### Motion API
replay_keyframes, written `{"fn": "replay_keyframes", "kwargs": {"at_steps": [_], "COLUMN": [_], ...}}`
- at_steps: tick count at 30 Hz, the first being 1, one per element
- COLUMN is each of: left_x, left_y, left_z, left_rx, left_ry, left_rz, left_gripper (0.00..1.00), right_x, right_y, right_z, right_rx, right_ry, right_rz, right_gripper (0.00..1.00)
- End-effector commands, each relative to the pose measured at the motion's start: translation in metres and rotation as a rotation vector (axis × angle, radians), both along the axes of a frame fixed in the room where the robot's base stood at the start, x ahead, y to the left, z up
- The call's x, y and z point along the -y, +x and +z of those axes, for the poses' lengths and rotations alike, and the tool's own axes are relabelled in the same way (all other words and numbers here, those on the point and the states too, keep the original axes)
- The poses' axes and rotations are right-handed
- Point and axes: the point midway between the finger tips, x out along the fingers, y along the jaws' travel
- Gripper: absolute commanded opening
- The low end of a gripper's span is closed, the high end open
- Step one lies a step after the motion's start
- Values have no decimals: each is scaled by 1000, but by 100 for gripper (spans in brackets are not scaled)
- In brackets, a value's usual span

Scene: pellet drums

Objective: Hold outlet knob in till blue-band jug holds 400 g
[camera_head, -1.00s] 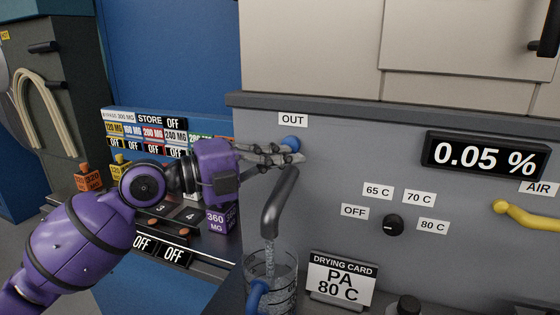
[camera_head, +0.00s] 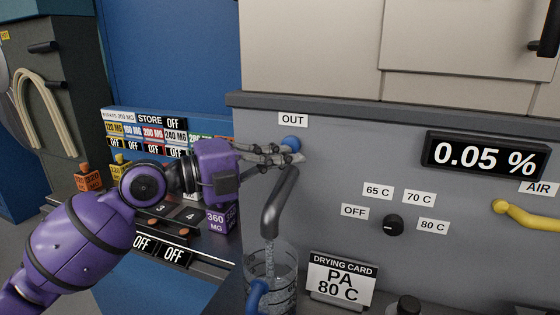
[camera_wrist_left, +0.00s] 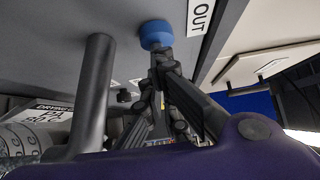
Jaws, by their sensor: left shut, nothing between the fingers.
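The blue round outlet knob (camera_head: 291,143) is on the grey panel under the OUT label. My left gripper (camera_head: 298,158) is shut and empty, its fingertips at the knob's lower side. In the left wrist view the fingertips (camera_wrist_left: 160,58) meet or nearly meet the knob (camera_wrist_left: 156,34); I cannot tell if they press it. A dark bent spout (camera_head: 277,205) points down into a clear jug (camera_head: 284,265) with a blue handle (camera_head: 257,294). Clear material shows below the spout and in the jug; its level and any weight reading are not legible. My right gripper is out of view.
A drying card (camera_head: 341,280) reading PA 80 C stands right of the jug. A black dial (camera_head: 393,225), a 0.05 % display (camera_head: 484,158) and a yellow air hose (camera_head: 525,214) are farther right. A purple 360 MG block (camera_head: 221,219) sits below my left wrist.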

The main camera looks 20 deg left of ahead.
Motion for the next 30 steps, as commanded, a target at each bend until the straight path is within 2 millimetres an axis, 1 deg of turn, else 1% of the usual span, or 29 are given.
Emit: {"fn": "replay_keyframes", "kwargs": {"at_steps": [10, 30], "left_x": [0, 0], "left_y": [0, 0], "left_z": [0, 0], "left_rx": [1, 0], "left_ry": [-1, 0], "left_rz": [1, 1], "left_gripper": [0, 0], "right_x": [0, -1], "right_y": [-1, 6], "right_z": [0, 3], "right_rx": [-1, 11], "right_ry": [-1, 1], "right_rz": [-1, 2], "right_gripper": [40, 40]}}
